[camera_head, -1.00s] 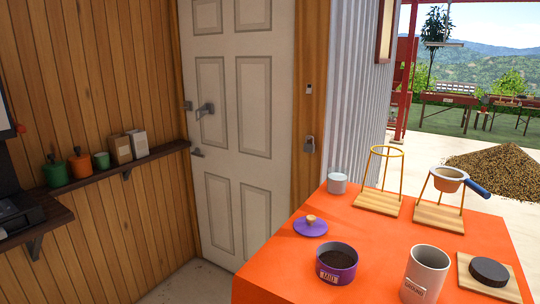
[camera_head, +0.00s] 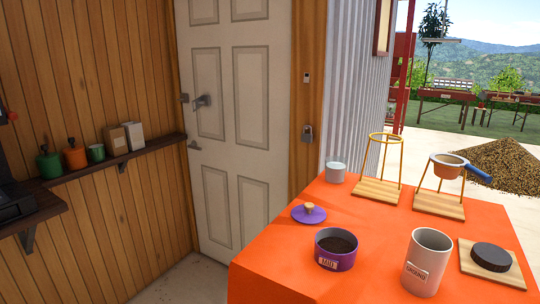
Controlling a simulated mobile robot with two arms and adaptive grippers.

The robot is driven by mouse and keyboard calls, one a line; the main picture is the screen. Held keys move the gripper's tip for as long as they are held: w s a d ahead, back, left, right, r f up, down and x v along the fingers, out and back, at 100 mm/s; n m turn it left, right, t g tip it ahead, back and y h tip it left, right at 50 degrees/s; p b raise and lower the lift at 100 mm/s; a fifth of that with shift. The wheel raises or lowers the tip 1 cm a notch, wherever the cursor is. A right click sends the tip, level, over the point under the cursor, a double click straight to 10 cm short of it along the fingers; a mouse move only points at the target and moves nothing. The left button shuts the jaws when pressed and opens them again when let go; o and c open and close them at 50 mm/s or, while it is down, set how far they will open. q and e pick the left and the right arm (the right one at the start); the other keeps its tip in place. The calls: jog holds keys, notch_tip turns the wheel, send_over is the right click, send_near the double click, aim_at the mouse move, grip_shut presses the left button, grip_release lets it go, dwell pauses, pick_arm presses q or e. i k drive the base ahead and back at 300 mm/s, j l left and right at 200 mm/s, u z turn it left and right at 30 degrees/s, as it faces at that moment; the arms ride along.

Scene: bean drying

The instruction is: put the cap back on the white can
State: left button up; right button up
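A tall white can (camera_head: 425,268) with a label on its front stands upright and open-topped near the front of the orange table. A dark round cap (camera_head: 491,256) lies flat on a square wooden board (camera_head: 470,267) to the right of the can, apart from it. A purple lid (camera_head: 308,215) with a wooden knob lies on the table at left, behind a purple tin (camera_head: 335,257) of dark grounds. The inside of the white can is mostly hidden. Neither of my grippers is in view.
The orange table (camera_head: 385,225) also holds a small white cup (camera_head: 335,173), an empty wire stand (camera_head: 380,192) and a stand (camera_head: 438,206) with a handled dripper (camera_head: 447,168). A wall shelf (camera_head: 110,165) with pots is at left, beside a closed white door (camera_head: 232,120).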

aim_at(430, 250)
jog(key=z, duration=1.4)
